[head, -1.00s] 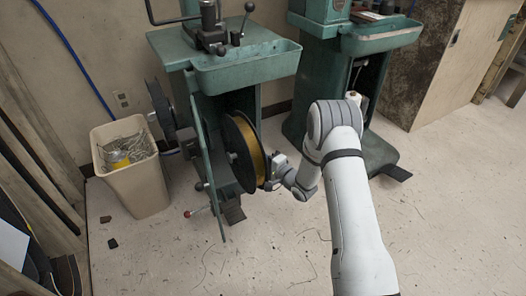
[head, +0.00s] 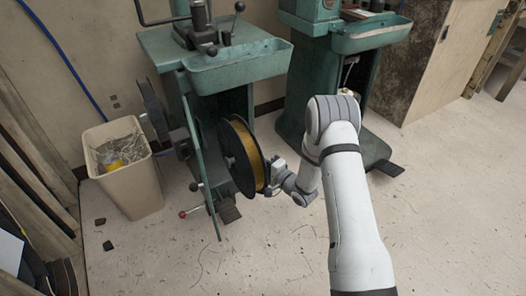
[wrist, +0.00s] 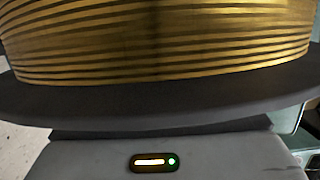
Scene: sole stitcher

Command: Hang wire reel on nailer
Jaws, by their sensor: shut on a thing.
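The wire reel (head: 249,158) has dark flanges and is wound with gold wire. It stands on edge beside the green nailer (head: 224,73), to the right of its upright green plate (head: 200,150). My gripper (head: 270,174) is shut on the reel at its right side. The gold winding (wrist: 160,40) and a dark flange (wrist: 150,105) fill most of the wrist view, above the grey gripper body. The fingertips are hidden there. I cannot tell whether the reel's hub is on a spindle or only close to one.
Another dark reel (head: 152,110) is at the nailer's left side. A beige bin (head: 130,190) with wire scraps stands on the left. A second green machine (head: 370,40) stands at the back right. The floor (head: 450,220) at right is open, with small scraps.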

